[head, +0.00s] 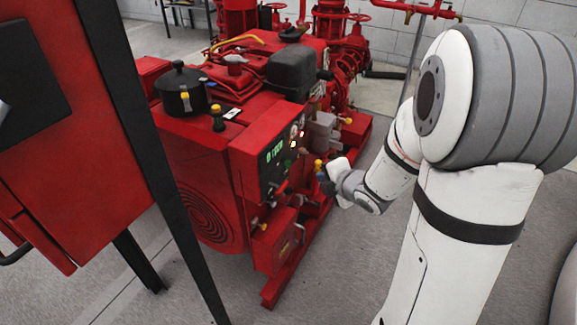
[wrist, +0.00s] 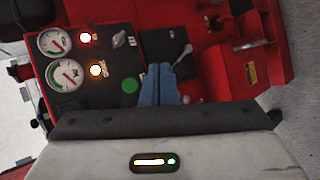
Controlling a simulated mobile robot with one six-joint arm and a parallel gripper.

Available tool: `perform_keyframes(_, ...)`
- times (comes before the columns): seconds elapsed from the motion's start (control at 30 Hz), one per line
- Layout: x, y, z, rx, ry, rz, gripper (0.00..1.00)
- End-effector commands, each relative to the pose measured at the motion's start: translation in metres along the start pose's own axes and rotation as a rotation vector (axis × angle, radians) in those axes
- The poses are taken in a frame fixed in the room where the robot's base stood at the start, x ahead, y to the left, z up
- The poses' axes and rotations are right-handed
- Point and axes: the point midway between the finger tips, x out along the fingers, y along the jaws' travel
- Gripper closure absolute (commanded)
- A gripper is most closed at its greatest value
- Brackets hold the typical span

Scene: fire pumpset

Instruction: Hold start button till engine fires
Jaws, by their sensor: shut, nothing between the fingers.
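The dark control panel (head: 277,165) is on the front of the red pumpset; it also shows in the wrist view (wrist: 90,95). A round green button (wrist: 129,85), which looks like the start button, sits on this panel. My gripper (wrist: 162,68) is shut and empty, its blue fingertips together just right of the green button in the wrist view. I cannot tell whether the tips touch the panel. In the head view my gripper (head: 322,176) is at the panel's right side. The green button is not clear there.
A red cabinet (head: 85,150) with black posts stands at left. Open concrete floor (head: 340,270) lies in front of the pumpset.

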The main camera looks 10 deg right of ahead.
Motion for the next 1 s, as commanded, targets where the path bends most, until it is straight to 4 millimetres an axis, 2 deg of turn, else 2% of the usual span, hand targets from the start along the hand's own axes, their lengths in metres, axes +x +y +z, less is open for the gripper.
perform_keyframes(0.43,0.033,0.029,-0.030,0.000,0.001,0.011,1.00)
perform_keyframes(1.0,0.038,0.035,-0.035,0.000,0.002,0.010,1.00)
